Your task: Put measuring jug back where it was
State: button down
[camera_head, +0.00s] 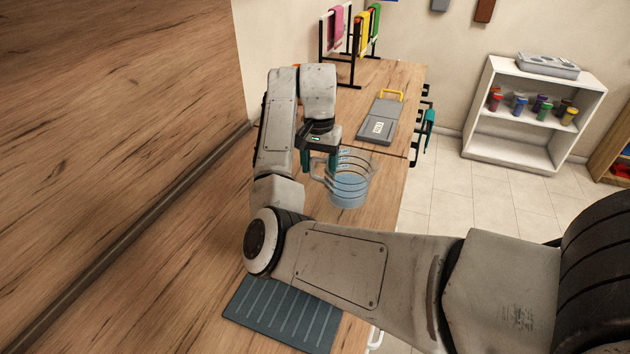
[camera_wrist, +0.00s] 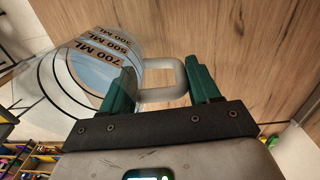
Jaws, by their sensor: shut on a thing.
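The measuring jug (camera_head: 350,188) is clear with dark level lines and a bluish lower part. It is upright over the wooden worktop (camera_head: 390,160), near its right edge; I cannot tell whether its base touches the wood. My gripper (camera_head: 319,160) is at the jug's left side, shut on its handle. In the wrist view, the pale loop handle (camera_wrist: 178,76) sits between the green fingers of my gripper (camera_wrist: 165,80).
A ridged dark mat (camera_head: 283,313) lies on the near worktop, partly behind my arm. A grey case with a yellow handle (camera_head: 378,122) lies beyond the jug. A cloth rack (camera_head: 345,45) stands at the far end. White shelves with several coloured cups (camera_head: 535,85) stand across the floor.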

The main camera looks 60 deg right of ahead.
aim_at(315, 176)
jog(key=shift+w+d+f, duration=0.1)
jog(key=shift+w+f, duration=0.3)
jog(key=shift+f, duration=0.05)
jog(key=shift+w+f, duration=0.25)
jog(key=shift+f, duration=1.55)
jog(key=shift+f, duration=0.15)
jog(key=shift+c, duration=1.2)
grip_release()
